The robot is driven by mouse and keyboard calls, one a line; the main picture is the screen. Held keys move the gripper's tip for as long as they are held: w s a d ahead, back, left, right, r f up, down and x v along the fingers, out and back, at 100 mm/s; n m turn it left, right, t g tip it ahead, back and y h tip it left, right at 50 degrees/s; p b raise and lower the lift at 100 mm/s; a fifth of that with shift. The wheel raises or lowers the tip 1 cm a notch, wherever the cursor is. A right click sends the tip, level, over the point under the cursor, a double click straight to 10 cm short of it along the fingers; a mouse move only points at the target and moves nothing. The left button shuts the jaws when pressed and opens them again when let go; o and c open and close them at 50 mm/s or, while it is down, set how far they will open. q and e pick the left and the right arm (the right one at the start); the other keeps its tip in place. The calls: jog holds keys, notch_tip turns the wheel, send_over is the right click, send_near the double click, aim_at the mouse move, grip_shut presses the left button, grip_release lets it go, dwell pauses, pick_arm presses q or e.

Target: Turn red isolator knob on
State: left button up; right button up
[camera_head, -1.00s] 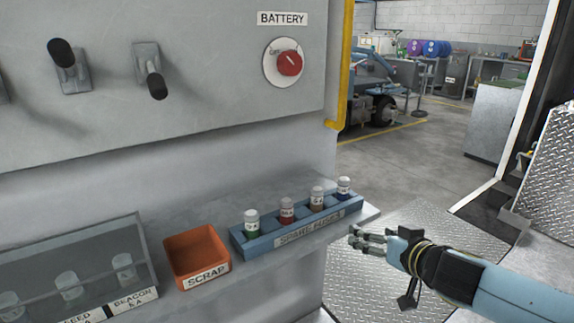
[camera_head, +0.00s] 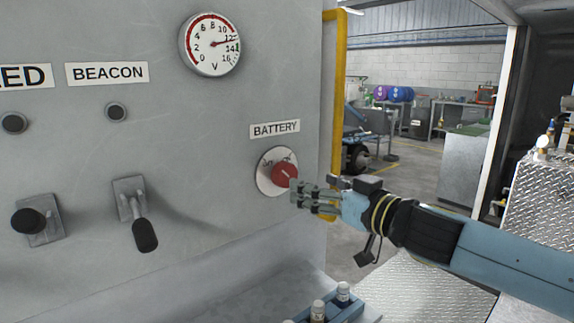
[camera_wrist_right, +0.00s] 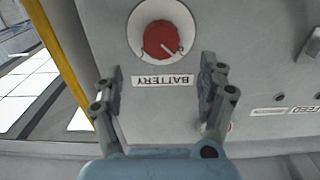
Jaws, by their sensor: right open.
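The red isolator knob (camera_head: 285,174) sits on a round pale plate (camera_head: 265,184) below the BATTERY label (camera_head: 275,129) on the grey panel. My right gripper (camera_head: 296,196) is just right of the knob in the head view, its fingers pointing at the panel. In the right wrist view the red knob (camera_wrist_right: 160,40) lies ahead, beyond the open fingers of my right gripper (camera_wrist_right: 160,80). The fingers are apart with nothing between them, and the knob looks untouched. The left gripper is not in view.
A voltmeter (camera_head: 210,44) and two levers, one of them angled down (camera_head: 140,215), are on the panel. A yellow rail (camera_head: 332,110) runs along its right edge. The spare fuse rack (camera_head: 345,308) is below.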

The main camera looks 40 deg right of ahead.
aim_at(289, 174)
jog(key=w, duration=0.3)
jog(key=shift+a+r, duration=0.1)
jog(key=shift+a, duration=0.1)
jog(key=w+b, duration=0.2)
jog(key=w, duration=0.3)
jog(key=shift+a, duration=0.15)
jog(key=shift+w+a+b, duration=0.1)
jog(key=shift+w+b, duration=0.2)
jog(key=shift+w, duration=0.05)
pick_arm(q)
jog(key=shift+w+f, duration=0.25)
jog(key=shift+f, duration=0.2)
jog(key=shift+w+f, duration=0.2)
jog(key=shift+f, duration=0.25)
pick_arm(e)
jog(key=c, duration=1.2)
